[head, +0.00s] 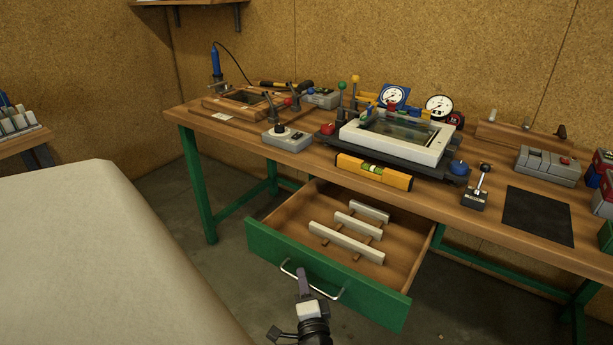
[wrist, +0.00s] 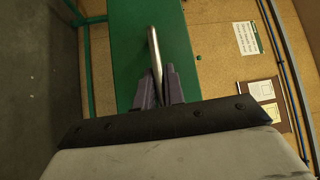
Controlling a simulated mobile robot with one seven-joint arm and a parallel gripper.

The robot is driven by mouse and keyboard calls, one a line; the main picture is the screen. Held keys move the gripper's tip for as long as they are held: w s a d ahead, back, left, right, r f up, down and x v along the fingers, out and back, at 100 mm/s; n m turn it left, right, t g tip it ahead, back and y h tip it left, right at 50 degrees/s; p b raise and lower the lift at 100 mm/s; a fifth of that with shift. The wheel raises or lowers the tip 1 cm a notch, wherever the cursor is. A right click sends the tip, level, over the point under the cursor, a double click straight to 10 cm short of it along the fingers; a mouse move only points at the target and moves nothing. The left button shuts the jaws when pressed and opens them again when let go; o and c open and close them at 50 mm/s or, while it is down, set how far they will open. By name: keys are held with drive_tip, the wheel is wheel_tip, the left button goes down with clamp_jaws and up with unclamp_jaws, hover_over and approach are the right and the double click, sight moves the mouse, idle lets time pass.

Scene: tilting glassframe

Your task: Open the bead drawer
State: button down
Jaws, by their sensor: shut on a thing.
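The bead drawer (head: 322,268) has a green front and a wooden inside, and it stands pulled well out from under the workbench. Several pale bead strips (head: 346,243) lie inside it on thin wooden bars. A curved metal handle (head: 338,293) is fixed to the drawer front. My gripper (head: 303,272) is at the handle, in front of the drawer. In the wrist view, the fingers of my gripper (wrist: 157,88) are shut on the handle bar (wrist: 153,48), with the green drawer front (wrist: 125,55) behind it. The exact contact is partly hidden by the fingers.
The workbench top (head: 228,133) carries a white-framed glass unit (head: 396,138), an orange spirit level (head: 374,172), dial gauges and a black mat (head: 538,215). A large pale surface (head: 95,250) fills the lower left. Green bench legs (head: 197,185) flank the open floor.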

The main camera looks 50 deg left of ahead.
drive_tip(key=c, duration=1.5)
unclamp_jaws()
drive_tip(key=shift+d, duration=0.1)
